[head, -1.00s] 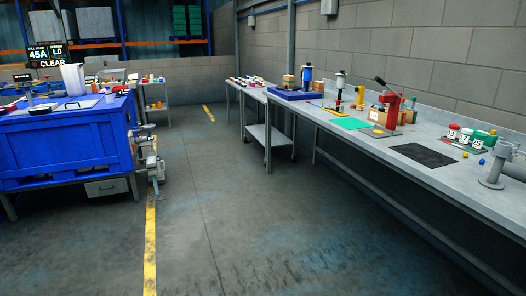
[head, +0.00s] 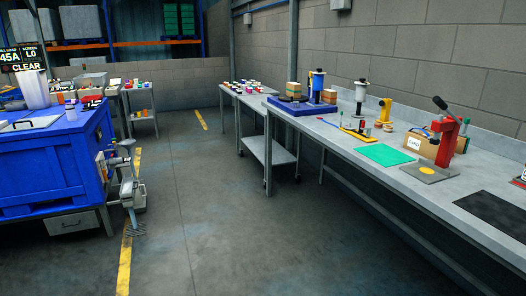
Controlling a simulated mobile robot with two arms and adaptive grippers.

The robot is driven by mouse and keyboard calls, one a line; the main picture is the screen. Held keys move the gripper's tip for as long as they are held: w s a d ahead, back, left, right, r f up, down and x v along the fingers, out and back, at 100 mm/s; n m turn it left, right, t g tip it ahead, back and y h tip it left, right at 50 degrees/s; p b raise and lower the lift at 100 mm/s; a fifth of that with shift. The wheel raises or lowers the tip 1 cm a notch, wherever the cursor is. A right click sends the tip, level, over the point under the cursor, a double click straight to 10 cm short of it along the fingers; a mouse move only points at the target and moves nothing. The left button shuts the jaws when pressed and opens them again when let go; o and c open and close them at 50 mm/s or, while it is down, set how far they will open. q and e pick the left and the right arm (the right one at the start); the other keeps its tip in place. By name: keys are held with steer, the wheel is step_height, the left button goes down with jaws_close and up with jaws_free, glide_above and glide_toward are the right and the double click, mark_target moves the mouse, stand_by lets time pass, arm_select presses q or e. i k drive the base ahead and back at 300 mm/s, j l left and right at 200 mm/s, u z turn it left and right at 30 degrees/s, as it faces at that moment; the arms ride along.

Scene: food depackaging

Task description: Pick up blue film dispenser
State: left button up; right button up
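A similar upright piece with a white roll and dark top (head: 361,92) stands nearer on the same bench, by a yellow bar. Neither of my grippers shows in the head view.
The long grey bench (head: 345,140) runs along the right wall, with a green mat (head: 384,155), a red lever press (head: 446,140) and a black mat (head: 495,211). A blue crate (head: 50,165) stands left, a grey device (head: 128,185) beside it. The floor between is clear.

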mark_target(318, 77)
steer(key=i, duration=1.65)
steer(key=i+j+z, duration=0.1)
steer(key=i+z, duration=0.4)
steer(key=i+j+z, duration=0.25)
steer(key=i+z, duration=0.2)
steer(key=i+j+z, duration=0.5)
steer(key=k+l, duration=0.05)
steer(key=k, duration=0.05)
